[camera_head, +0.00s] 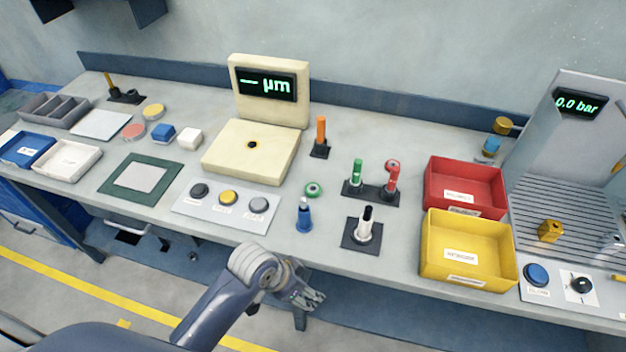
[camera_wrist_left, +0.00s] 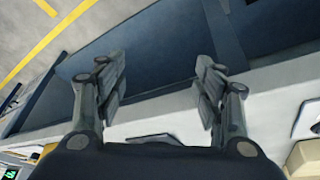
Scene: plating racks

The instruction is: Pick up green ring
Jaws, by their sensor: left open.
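The green ring (camera_head: 314,189) lies flat on the grey bench top, apart from the pegs around it. A green post (camera_head: 357,173) stands in a black base to its right, beside a red post (camera_head: 391,180) with a red ring (camera_head: 393,165) at its top. My left gripper (camera_head: 308,299) is in front of the bench edge, nearer to me than the ring and not touching anything. In the left wrist view the left gripper (camera_wrist_left: 160,78) has its fingers wide apart and nothing between them. The green ring does not show there. My right gripper is in neither view.
A blue conical piece (camera_head: 304,216) stands just in front of the ring. A white, black-tipped post (camera_head: 366,225) is to the right. A button panel (camera_head: 229,207) lies left. Red (camera_head: 440,170) and yellow (camera_head: 430,262) bins are further right.

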